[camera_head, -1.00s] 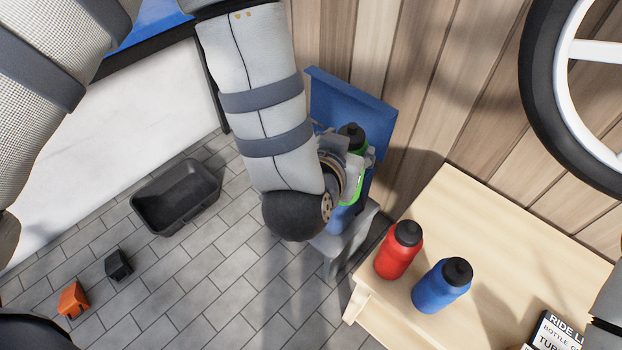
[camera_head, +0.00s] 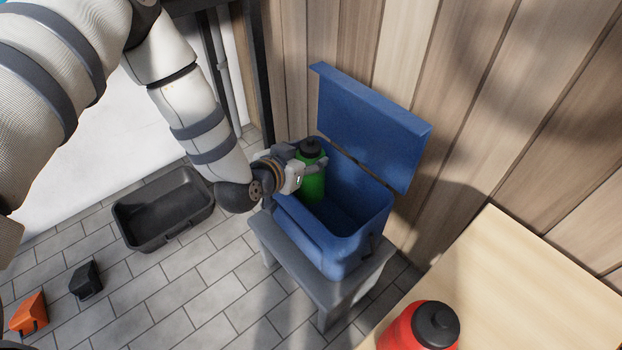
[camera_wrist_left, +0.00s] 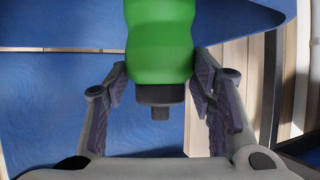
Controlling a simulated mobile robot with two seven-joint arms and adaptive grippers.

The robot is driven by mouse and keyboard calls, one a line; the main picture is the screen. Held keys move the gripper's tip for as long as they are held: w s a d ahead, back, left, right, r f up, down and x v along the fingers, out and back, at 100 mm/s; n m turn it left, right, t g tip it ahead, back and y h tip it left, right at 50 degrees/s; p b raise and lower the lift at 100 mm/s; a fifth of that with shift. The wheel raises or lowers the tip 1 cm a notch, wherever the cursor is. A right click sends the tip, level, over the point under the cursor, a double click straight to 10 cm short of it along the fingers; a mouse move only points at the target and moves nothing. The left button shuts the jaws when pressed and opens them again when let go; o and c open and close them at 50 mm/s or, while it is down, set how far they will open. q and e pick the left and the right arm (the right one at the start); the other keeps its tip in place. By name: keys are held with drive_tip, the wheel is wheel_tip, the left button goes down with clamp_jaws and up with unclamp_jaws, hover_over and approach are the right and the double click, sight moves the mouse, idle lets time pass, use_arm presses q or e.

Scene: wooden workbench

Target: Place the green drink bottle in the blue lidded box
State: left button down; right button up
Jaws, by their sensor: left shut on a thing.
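The blue lidded box (camera_head: 345,262) stands on a grey stool, with its lid (camera_head: 372,125) swung up and open at the back. The green drink bottle (camera_head: 312,184) is upright with its black cap on top, at the left end of the box opening. Its lower part is inside the walls; whether it touches the floor is hidden. My left gripper (camera_head: 311,166) is shut on its upper part. In the left wrist view the green bottle (camera_wrist_left: 160,40) sits between both fingers, black cap toward the camera. My right gripper is out of view.
The grey stool (camera_head: 285,262) carries the box. A red bottle (camera_head: 405,328) stands on the pale wooden bench (camera_head: 520,290) at lower right. A black tray (camera_head: 165,210) and small black and orange items lie on the tiled floor. The box's right half is empty.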

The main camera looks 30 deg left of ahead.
sight(311, 191)
use_arm(q)
drive_tip(key=shift+f+b, duration=0.4)
drive_tip(key=shift+f, duration=1.85)
drive_tip(key=c, duration=0.7)
unclamp_jaws()
